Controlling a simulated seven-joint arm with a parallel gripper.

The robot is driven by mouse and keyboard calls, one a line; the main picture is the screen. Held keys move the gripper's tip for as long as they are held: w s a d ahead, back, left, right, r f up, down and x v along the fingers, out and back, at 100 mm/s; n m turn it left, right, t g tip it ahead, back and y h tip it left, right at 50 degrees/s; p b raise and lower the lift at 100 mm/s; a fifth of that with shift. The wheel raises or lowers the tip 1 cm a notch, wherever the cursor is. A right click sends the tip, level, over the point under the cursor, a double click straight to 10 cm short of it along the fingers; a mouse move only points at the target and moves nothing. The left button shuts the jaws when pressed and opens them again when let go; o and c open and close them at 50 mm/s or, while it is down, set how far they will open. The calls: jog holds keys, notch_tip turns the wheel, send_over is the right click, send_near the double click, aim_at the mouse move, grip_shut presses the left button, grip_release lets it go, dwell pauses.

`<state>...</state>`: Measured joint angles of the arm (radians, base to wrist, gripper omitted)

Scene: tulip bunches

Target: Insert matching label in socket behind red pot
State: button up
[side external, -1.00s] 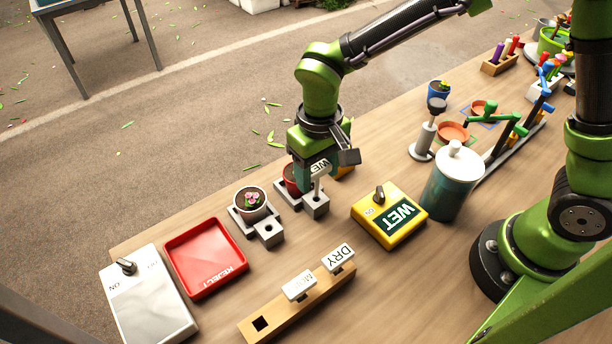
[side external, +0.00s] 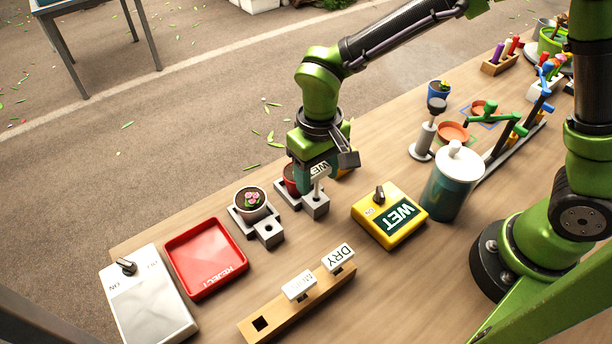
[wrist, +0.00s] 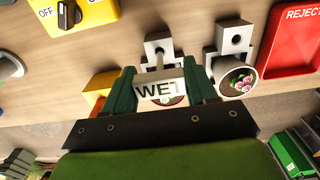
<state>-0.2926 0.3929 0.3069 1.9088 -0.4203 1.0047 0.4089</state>
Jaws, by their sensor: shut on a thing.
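A white label reading WET (side external: 319,170) stands upright on a stem at the grey socket block (side external: 316,206) beside the red pot (side external: 290,180). My gripper (side external: 318,178) is shut on this label; in the wrist view its green fingers (wrist: 163,92) grip both ends of the plate. The stem's foot meets the socket block (wrist: 158,50); I cannot tell how deep it sits. The red pot is mostly hidden behind my gripper.
A white pot with pink flowers (side external: 250,203) stands left, with an empty socket block (side external: 268,232). A wooden rack (side external: 290,306) holds a DRY label (side external: 338,258) and another white label (side external: 299,286). A red REJECT tray (side external: 206,258) and a teal canister (side external: 452,183) stand nearby.

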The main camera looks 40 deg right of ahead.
aim_at(316, 197)
jog(key=shift+f, duration=1.8)
jog(key=o, duration=1.1)
jog(key=shift+r, duration=0.15)
notch_tip(316, 197, up, 17)
